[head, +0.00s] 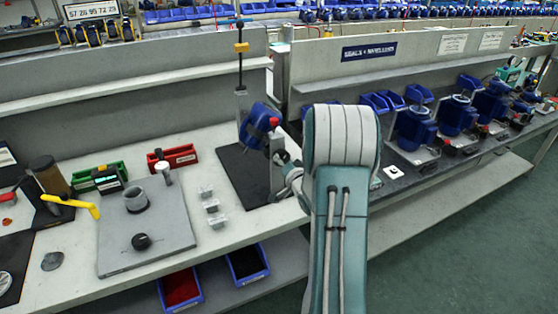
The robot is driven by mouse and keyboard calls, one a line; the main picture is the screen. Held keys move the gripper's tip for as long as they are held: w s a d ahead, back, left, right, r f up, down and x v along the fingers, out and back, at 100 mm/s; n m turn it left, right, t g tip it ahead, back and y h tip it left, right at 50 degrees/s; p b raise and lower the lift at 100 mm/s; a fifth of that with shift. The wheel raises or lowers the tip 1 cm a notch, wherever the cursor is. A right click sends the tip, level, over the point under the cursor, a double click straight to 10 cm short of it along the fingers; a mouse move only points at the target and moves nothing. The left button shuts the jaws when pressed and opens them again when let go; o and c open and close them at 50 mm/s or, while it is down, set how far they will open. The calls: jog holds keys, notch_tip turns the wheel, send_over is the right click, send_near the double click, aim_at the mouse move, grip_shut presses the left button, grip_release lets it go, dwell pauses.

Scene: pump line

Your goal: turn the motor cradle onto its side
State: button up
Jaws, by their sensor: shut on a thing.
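The motor cradle is at the centre of the head view, holding a blue motor (257,126) with a red part on its right side. The motor sits tilted above a black mat (236,170) on the bench, beside a grey upright. My gripper (278,149) is at the right side of the cradle and is shut on it. My own arm covers the area just right of the gripper, so the fingertips and exact grip point are hard to make out.
A grey plate (170,240) with a ring and a black knob lies left of the mat. Small metal blocks (211,206) stand between them. Green (98,178) and red (173,157) bins are behind. More blue motors (416,128) line the right bench.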

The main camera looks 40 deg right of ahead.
jog(key=m, duration=0.5)
jog(key=shift+d+f+m, duration=0.2)
jog(key=shift+d+m, duration=0.15)
jog(key=shift+m, duration=0.05)
jog(key=m, duration=0.5)
jog(key=shift+w, duration=0.1)
jog(key=shift+m, duration=0.3)
jog(key=o, duration=1)
jog(key=shift+a, duration=0.1)
jog(key=shift+c, duration=0.2)
jog(key=v, duration=1.2)
jog(key=shift+r, duration=0.25)
